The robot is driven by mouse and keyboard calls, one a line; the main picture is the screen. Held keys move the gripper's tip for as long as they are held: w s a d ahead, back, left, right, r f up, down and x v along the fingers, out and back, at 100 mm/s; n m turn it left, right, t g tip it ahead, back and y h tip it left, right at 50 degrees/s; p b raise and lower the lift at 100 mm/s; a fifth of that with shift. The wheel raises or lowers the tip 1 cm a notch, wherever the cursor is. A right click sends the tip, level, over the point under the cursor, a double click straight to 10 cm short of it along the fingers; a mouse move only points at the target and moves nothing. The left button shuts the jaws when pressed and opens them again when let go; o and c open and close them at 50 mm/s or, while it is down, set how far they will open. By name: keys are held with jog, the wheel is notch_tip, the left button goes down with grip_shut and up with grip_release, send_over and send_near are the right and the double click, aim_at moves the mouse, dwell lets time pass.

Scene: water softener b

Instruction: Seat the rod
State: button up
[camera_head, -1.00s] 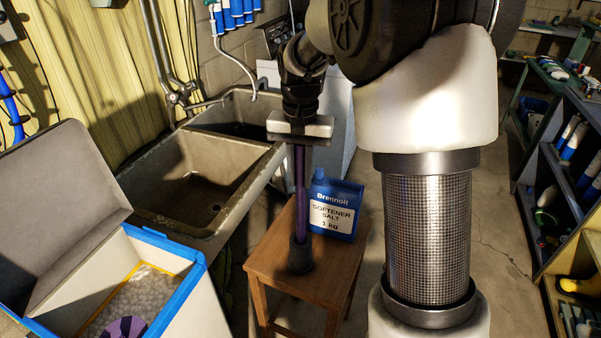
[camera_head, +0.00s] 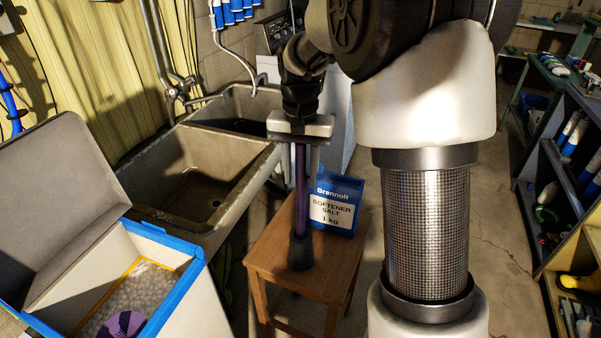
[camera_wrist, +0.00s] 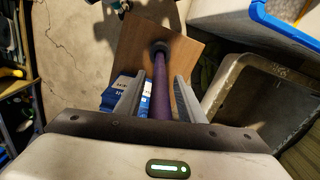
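A purple rod (camera_head: 300,190) stands upright on a wooden stool (camera_head: 270,262). Its lower end has a dark grey foot (camera_head: 300,250), which also shows in the wrist view (camera_wrist: 161,46). My gripper (camera_head: 306,172) points down over the rod's upper part. In the wrist view the purple rod (camera_wrist: 161,95) runs between the two grey fingers (camera_wrist: 160,82), with a narrow gap on each side. The gripper looks open around the rod. The rod's top is hidden by the gripper. A purple ridged part (camera_head: 122,325) sits in the salt box at lower left, cut off by the picture edge.
A blue softener salt pack (camera_head: 334,205) stands at the stool's back, close to the rod. The open salt box (camera_head: 185,290) with pale pellets is at left, its lid (camera_head: 60,195) raised. A stone sink (camera_head: 150,185) lies behind. Shelves (camera_head: 570,170) stand at right.

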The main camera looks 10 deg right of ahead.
jog(key=shift+r, duration=0.1)
notch_tip(320, 180, up, 17)
jog(key=shift+r+p, duration=0.1)
jog(key=shift+p, duration=0.85)
